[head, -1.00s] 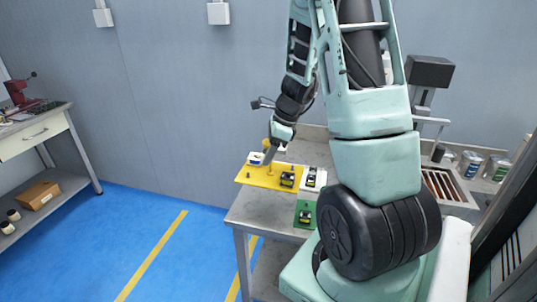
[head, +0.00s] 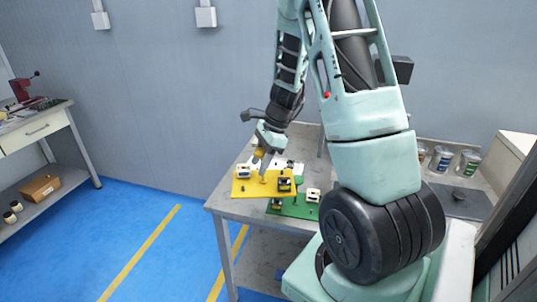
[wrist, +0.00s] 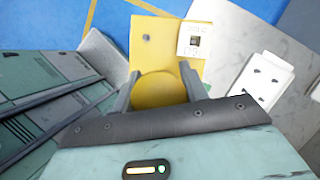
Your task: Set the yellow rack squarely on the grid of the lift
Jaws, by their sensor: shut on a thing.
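The yellow rack (head: 252,188) is a flat plate with an upright yellow knob and small white-and-black parts on it. In the head view it is over the left end of the bench and covers part of the green plate. My gripper (head: 263,160) is shut on the knob from above. The wrist view shows the round yellow knob (wrist: 158,90) between the fingers (wrist: 160,76), with the yellow plate beyond. I cannot tell how high the rack is above the bench. A dark grey surface (head: 462,203) lies at the bench's right; I cannot make out the lift's grid for certain.
A green plate (head: 300,209) with parts lies in front of the rack, and a white plate (head: 294,167) behind it. My arm hides the middle of the bench (head: 225,204). A wall closes the back.

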